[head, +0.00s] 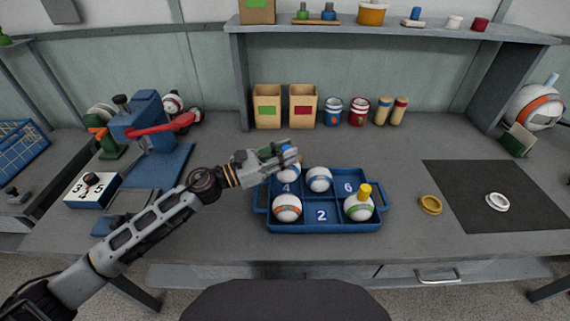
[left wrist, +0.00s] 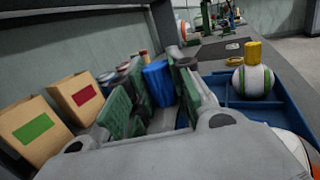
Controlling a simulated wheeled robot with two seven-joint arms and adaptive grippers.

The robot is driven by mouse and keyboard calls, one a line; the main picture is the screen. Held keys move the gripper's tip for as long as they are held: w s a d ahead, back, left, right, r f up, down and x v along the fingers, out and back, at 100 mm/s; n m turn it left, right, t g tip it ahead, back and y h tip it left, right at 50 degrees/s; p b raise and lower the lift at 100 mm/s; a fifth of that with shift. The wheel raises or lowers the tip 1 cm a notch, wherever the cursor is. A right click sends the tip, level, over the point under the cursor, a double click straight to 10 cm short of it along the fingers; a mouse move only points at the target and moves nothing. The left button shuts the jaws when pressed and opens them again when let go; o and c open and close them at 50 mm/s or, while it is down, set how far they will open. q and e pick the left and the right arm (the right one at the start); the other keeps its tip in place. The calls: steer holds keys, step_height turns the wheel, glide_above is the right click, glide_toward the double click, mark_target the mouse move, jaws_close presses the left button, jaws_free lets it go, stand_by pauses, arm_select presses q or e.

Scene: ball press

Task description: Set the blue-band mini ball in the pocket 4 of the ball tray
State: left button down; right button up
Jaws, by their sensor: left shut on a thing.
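My left gripper (head: 285,155) is shut on the blue top piece of a white mini ball (head: 289,174) at the back left of the ball tray (head: 300,229). The blue piece (left wrist: 158,83) shows between the green finger pads in the left wrist view. The held ball is over or in pocket 4; its number 4 shows just in front. The gripper hides much of this ball, so its band colour is unclear. Another white ball with a bluish band (head: 319,179) sits in the back middle pocket. My right gripper is not in view.
An orange-band ball (head: 287,208) and a green-band ball (head: 358,209) with a yellow knob (head: 364,191) fill the front corner pockets. Pockets 2 and 6 are empty. A blue press (head: 145,122) stands left. A yellow ring (head: 431,205) lies right of the tray; boxes (head: 267,107) stand behind.

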arm_select(q)
steer(key=shift+f, duration=0.4)
steer(key=shift+f+b, duration=0.45)
steer(key=shift+f, duration=1.15)
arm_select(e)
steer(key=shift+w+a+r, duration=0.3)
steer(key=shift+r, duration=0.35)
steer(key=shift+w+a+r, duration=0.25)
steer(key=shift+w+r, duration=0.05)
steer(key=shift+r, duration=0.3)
arm_select(q)
steer(key=shift+f, duration=0.1)
steer(key=c, duration=1.5)
jaws_free()
steer(key=shift+o, duration=1.2)
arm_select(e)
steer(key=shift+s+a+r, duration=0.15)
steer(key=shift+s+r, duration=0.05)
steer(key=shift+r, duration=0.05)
